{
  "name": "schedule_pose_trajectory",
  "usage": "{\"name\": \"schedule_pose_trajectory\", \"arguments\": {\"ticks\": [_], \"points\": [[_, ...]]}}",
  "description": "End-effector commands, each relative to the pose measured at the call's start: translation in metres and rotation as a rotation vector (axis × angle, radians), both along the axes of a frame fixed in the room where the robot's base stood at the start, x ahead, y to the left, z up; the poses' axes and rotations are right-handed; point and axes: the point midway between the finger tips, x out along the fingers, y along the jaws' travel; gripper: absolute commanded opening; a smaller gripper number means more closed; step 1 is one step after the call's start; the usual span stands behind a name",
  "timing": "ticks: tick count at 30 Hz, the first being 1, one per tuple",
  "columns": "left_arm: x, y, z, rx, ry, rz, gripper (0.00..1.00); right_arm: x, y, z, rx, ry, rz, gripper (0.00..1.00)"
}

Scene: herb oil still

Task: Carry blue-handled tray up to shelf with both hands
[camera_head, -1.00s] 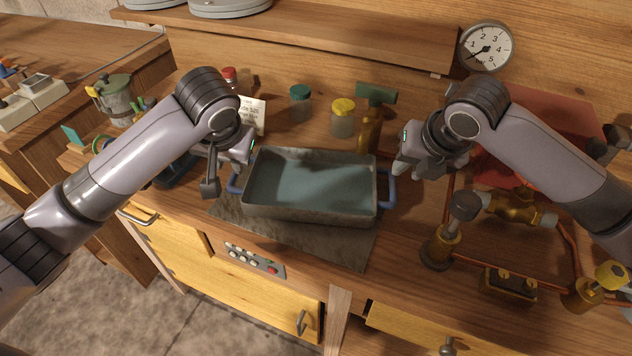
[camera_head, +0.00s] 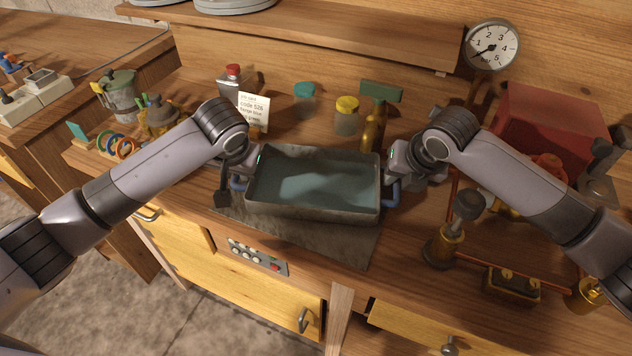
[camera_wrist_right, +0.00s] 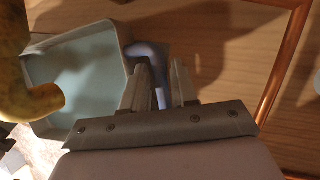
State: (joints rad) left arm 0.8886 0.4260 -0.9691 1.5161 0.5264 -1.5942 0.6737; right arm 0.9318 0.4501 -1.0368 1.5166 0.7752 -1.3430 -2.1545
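The grey metal tray (camera_head: 312,210) with blue handles rests level on a dark mat (camera_head: 345,246) on the workbench. My left gripper (camera_head: 230,188) is at the tray's left handle (camera_head: 238,185); its fingers are too hidden to tell whether they are open. My right gripper (camera_head: 391,184) is at the right handle (camera_head: 391,195). In the right wrist view, my right gripper (camera_wrist_right: 162,88) has its fingers apart, with the blue handle (camera_wrist_right: 150,52) between them, nearer the left finger. The wooden shelf (camera_head: 330,38) runs along the back wall above the bench.
Grey round plates (camera_head: 235,5) lie on the shelf's left part. Behind the tray stand a teal-lidded jar (camera_head: 304,103), a yellow-lidded jar (camera_head: 347,118), a brass bottle (camera_head: 373,128) and a card (camera_head: 253,112).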

Motion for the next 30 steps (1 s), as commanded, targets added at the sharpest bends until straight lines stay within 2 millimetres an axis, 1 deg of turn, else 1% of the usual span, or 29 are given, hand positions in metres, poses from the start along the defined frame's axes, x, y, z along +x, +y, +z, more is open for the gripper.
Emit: {"name": "schedule_pose_trajectory", "arguments": {"ticks": [3, 6, 14, 20, 30], "points": [[0.000, 0.000, 0.000, 0.000, 0.000, 0.000, 0.28, 0.000, 0.000, 0.000, 0.000, 0.000, 0.000, 0.28], [0.000, 0.000, 0.000, 0.000, 0.000, 0.000, 0.00, 0.000, 0.000, 0.000, 0.000, 0.000, 0.000, 0.00], [0.000, 0.000, 0.000, 0.000, 0.000, 0.000, 0.00, 0.000, 0.000, 0.000, 0.000, 0.000, 0.000, 0.00], [0.000, 0.000, 0.005, 0.000, -0.002, 0.000, 0.00, 0.000, 0.000, 0.005, 0.001, -0.002, 0.000, 0.00], [0.000, 0.000, 0.027, 0.000, -0.002, 0.000, 0.00, 0.000, 0.000, 0.027, 0.001, -0.002, 0.000, 0.00]]}}
